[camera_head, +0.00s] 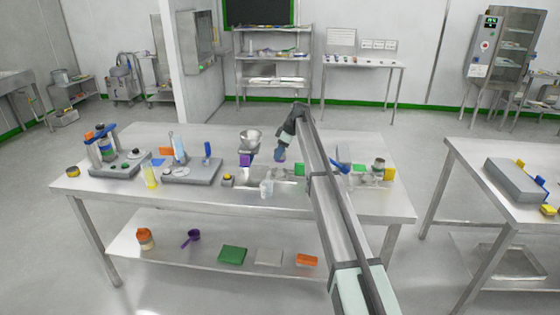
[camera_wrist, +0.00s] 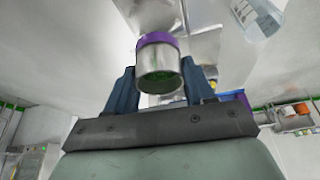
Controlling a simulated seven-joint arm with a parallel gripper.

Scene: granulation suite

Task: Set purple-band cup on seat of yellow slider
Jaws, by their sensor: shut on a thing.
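The purple-band cup (camera_wrist: 160,62) is a small silver metal cup with a purple band near one end. In the wrist view it sits between the two dark blue fingers of my gripper (camera_wrist: 160,88), which is shut on it. In the head view my gripper (camera_head: 281,152) is above the middle of the steel table, right of the funnel; the cup is not clearly visible there. A yellow block (camera_head: 389,174) stands at the table's right end beside a small metal cup. I cannot tell for sure whether this block is the yellow slider.
A metal funnel (camera_head: 250,136) and a purple block (camera_head: 246,160) stand left of my gripper. A clear beaker (camera_head: 266,188) stands at the front. A green block (camera_head: 299,170) is close by my arm. Instruments on grey bases (camera_head: 190,174) fill the left. My arm hides part of the right side.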

